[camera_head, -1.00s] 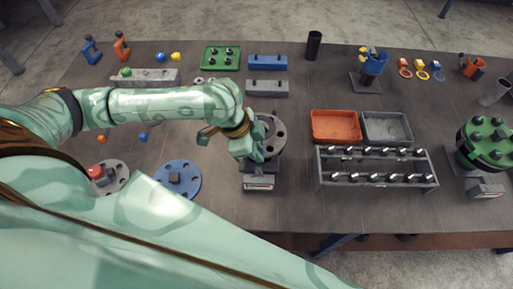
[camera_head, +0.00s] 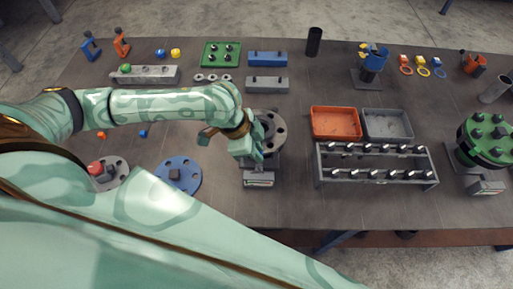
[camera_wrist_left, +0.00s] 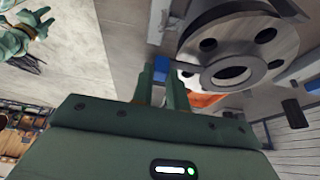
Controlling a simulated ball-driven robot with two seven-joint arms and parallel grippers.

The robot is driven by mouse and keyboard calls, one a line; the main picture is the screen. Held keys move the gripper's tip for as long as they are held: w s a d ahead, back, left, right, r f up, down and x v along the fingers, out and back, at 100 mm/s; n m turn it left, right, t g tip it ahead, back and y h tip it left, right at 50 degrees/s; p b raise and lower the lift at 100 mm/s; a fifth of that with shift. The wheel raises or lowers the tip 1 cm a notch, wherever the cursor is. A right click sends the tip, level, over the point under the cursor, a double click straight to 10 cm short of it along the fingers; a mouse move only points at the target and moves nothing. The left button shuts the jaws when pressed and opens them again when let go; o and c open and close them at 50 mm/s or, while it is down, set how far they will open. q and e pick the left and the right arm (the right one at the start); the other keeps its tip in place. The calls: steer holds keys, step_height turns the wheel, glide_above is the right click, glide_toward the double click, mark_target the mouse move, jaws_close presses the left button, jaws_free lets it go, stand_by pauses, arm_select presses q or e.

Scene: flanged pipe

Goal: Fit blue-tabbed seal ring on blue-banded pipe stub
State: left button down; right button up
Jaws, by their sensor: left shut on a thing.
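My left gripper (camera_head: 256,153) is at the grey flanged pipe stub (camera_head: 279,132) in the middle of the table. In the left wrist view its fingers (camera_wrist_left: 162,88) are shut on a small blue tab (camera_wrist_left: 160,68). A grey ring (camera_wrist_left: 210,77) shows beside the tab, in front of the flange face (camera_wrist_left: 285,42) with its bolt holes. I cannot tell whether the ring touches the flange. The stub's blue band is not clearly visible. A teal part (camera_wrist_left: 22,38), perhaps my right gripper, is at the wrist view's upper left; its jaws are unclear.
An orange tray (camera_head: 335,136) and a grey tray (camera_head: 410,134) stand right of the stub, behind a bolt rack (camera_head: 318,172). A blue flange disc (camera_head: 190,184) lies to the left. A green flange (camera_head: 486,153) stands at the far right.

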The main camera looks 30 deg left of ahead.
arm_select(q)
steer(key=shift+f+p, duration=0.3)
steer(key=shift+f, duration=0.15)
stand_by(0.3)
steer(key=c, duration=1.3)
jaws_free()
steer(key=w+d+r+p+v, duration=0.1)
steer(key=d+p+v, duration=0.2)
steer(key=p+v, duration=1.4)
steer(key=v, duration=0.8)
steer(key=shift+w, duration=0.25)
